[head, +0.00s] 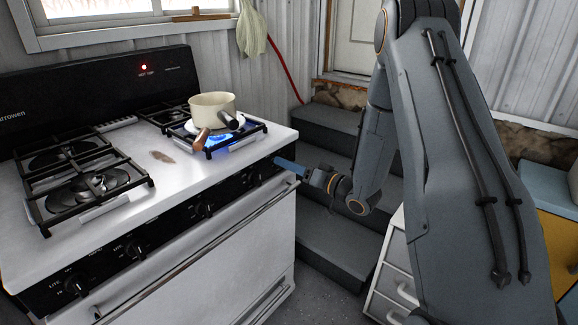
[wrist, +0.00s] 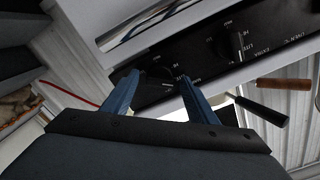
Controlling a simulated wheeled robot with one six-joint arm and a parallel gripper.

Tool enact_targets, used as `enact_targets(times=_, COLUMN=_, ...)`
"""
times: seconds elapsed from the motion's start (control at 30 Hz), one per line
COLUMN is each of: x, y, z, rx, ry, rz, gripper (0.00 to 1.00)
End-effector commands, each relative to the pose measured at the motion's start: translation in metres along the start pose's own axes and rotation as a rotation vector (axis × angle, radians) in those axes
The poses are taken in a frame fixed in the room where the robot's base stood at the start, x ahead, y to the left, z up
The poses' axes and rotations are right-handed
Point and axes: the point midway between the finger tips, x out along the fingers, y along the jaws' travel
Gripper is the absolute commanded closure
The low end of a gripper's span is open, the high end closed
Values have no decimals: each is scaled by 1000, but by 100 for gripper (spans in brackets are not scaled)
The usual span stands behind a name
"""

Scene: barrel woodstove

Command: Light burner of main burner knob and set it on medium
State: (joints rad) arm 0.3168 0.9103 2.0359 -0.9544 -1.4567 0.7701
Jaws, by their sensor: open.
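The white stove (head: 160,165) has a black front panel with a row of black knobs. My gripper (head: 287,165) is at the right end of this panel, with its blue fingers at the rightmost knob. In the wrist view, my gripper's two blue fingers (wrist: 158,78) are spread apart, with a dark knob (wrist: 162,73) partly visible between their tips; I cannot tell whether they touch it. Another knob (wrist: 236,46) shows beside them, with panel lettering. Blue flame (head: 222,140) burns on the front right burner under a cream pot (head: 212,104).
The left burner grates (head: 85,182) are empty. An oven handle bar (head: 200,247) runs below the knobs. Grey steps (head: 330,240) and a white drawer unit (head: 393,285) stand to the right.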

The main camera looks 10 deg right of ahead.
Motion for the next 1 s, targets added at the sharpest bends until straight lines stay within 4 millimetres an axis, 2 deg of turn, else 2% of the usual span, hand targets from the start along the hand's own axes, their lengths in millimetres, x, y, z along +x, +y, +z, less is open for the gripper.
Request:
enact_targets(times=0.03, x=0, y=0, z=0, rx=0, ry=0, rz=0, gripper=52)
enact_targets(times=0.2, x=0, y=0, z=0, rx=0, ry=0, rz=-1, gripper=81)
enact_targets(times=0.27, x=0, y=0, z=0, rx=0, ry=0, rz=-1, gripper=88)
enact_targets(times=0.67, x=0, y=-1, z=0, rx=-78, ry=-1, rz=-3, gripper=88)
enact_targets(times=1.0, x=0, y=-1, z=-1, rx=-346, ry=1, rz=-3, gripper=88)
